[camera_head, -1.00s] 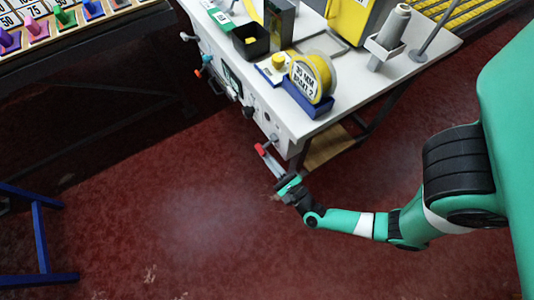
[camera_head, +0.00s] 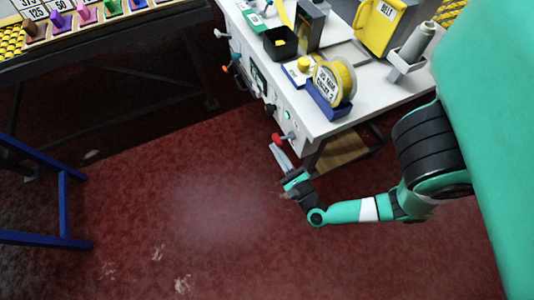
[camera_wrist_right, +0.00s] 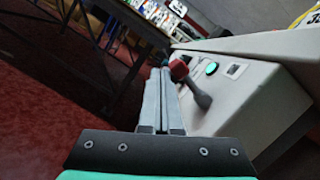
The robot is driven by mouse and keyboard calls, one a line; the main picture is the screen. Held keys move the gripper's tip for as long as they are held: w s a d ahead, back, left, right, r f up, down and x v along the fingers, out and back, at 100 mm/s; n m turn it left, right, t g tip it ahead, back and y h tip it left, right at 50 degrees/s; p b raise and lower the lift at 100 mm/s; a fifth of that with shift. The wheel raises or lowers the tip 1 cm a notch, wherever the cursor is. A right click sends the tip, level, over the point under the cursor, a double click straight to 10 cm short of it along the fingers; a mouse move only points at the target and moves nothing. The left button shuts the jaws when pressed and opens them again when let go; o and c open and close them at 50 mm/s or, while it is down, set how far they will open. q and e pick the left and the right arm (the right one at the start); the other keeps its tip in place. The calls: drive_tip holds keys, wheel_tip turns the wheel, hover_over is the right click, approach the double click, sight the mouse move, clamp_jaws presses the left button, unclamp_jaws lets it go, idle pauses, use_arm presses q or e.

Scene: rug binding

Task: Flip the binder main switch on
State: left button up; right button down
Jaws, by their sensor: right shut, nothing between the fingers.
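The binder (camera_head: 335,126) is a white machine bench at the upper middle of the head view. On its front panel, near the right corner, is a dark lever with a red knob (camera_head: 277,139); the lever also shows in the wrist view (camera_wrist_right: 203,98). A lit green button (camera_wrist_right: 211,68) sits beside it on the panel. My right gripper (camera_head: 274,148) is shut and empty, with its fingertips close to the red knob. In the wrist view its fingers (camera_wrist_right: 160,75) lie just left of the knob; I cannot tell whether they touch. My left gripper is out of view.
A yellow tape roll in a blue holder (camera_head: 322,112), a black box (camera_head: 279,43) and a grey cone spool (camera_head: 415,45) stand on the bench. A blue frame (camera_head: 64,208) stands at left, a dark rack (camera_head: 110,65) at upper left. The red floor (camera_head: 190,220) between is clear.

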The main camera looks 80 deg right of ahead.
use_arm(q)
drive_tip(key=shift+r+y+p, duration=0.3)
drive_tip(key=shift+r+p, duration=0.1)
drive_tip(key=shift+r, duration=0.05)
use_arm(e)
drive_tip(key=shift+r, duration=0.8)
